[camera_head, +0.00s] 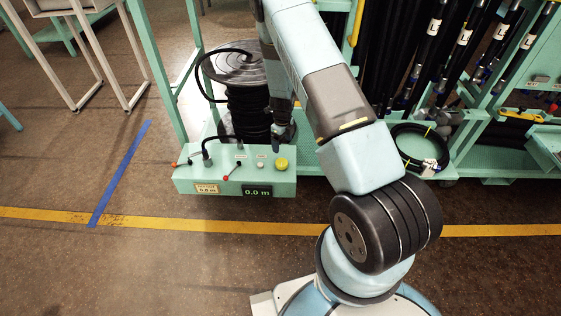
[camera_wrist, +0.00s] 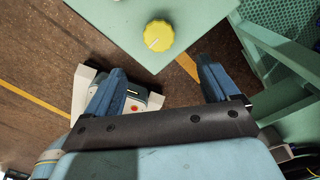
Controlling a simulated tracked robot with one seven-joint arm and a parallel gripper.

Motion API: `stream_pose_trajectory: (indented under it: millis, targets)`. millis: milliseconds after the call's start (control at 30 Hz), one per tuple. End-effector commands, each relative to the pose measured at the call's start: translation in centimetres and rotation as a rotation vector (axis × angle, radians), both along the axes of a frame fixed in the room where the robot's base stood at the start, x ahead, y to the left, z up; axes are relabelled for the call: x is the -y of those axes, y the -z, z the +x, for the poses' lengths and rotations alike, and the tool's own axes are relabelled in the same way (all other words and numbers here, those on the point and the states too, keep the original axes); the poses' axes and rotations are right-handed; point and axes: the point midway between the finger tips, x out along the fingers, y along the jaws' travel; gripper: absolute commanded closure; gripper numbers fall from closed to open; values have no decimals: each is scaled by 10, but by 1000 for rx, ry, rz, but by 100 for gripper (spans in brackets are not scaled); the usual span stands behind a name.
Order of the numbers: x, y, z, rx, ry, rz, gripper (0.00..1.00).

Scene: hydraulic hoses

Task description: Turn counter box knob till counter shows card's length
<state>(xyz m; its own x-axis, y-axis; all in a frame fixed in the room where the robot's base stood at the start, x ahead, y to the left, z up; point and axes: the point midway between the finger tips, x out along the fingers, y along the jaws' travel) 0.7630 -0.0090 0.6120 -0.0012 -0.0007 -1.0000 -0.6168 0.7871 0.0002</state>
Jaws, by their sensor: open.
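The mint-green counter box (camera_head: 228,180) stands in front of the hose reel. Its display (camera_head: 257,191) shows 0.0 m. The yellow knob (camera_head: 281,164) is on the box top at the right. In the wrist view the yellow knob (camera_wrist: 159,35) has a white mark toward its lower left. My gripper (camera_head: 284,132) is above the box near the knob. Its fingers are apart and empty (camera_wrist: 162,68), with the knob beyond their tips, not touched.
The black hose reel (camera_head: 246,95) stands behind the box. A hose rack (camera_head: 480,140) is at the right. Floor in front is clear.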

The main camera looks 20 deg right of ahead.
Motion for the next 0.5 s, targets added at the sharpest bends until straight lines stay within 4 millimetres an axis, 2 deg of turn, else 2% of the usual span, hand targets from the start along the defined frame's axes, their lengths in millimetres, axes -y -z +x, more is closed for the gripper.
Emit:
stream_pose_trajectory:
  millis: [500]
  targets:
    - [0,87,-1,-2,-2,1,12]
